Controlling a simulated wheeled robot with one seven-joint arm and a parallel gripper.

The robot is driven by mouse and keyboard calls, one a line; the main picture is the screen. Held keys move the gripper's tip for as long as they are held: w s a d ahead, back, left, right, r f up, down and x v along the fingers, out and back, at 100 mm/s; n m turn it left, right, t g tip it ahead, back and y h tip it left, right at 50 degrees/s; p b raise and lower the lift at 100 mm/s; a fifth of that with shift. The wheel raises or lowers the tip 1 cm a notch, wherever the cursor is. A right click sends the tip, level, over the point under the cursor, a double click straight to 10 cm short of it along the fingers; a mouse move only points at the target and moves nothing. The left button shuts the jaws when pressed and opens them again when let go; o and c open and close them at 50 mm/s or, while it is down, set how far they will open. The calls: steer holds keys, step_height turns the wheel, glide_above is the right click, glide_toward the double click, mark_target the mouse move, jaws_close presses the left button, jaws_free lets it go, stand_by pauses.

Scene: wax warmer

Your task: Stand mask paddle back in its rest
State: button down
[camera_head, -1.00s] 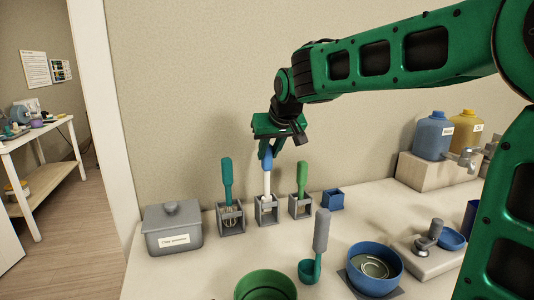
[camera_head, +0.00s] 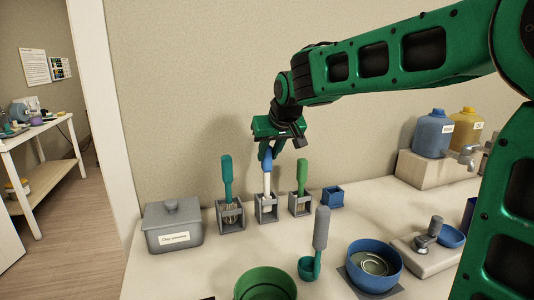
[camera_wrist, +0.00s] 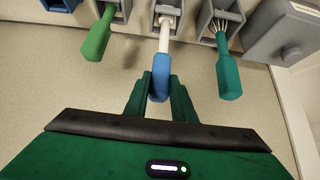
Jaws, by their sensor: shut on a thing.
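The paddle (camera_head: 267,162) has a blue handle and a white lower part, and stands about upright in the middle grey rest (camera_head: 266,213). My gripper (camera_head: 269,150) is shut on the top of its blue handle from above. In the wrist view the blue handle (camera_wrist: 161,78) lies between my two green fingers (camera_wrist: 160,90), with the white shaft running into the grey rest (camera_wrist: 165,17). The paddle's lower end is inside the rest and partly hidden, so I cannot tell whether it touches the bottom.
A teal-handled whisk (camera_head: 227,178) stands in the left rest and a green-handled tool (camera_head: 302,177) in the right rest, both close by. A lidded grey box (camera_head: 172,227), a small blue box (camera_head: 332,197), a grey-handled ladle (camera_head: 321,230), a green bowl (camera_head: 265,283) and a blue bowl (camera_head: 375,268) surround them.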

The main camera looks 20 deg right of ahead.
steer(key=shift+f, duration=0.9)
steer(key=c, duration=1.4)
jaws_free()
steer(key=shift+s+r, duration=0.1)
steer(key=v, duration=0.7)
steer(key=shift+s+r, duration=0.2)
steer(key=shift+r, duration=0.05)
stand_by(0.4)
stand_by(0.4)
steer(key=v, duration=1)
steer(key=shift+s+r, duration=0.2)
steer(key=shift+r, duration=0.1)
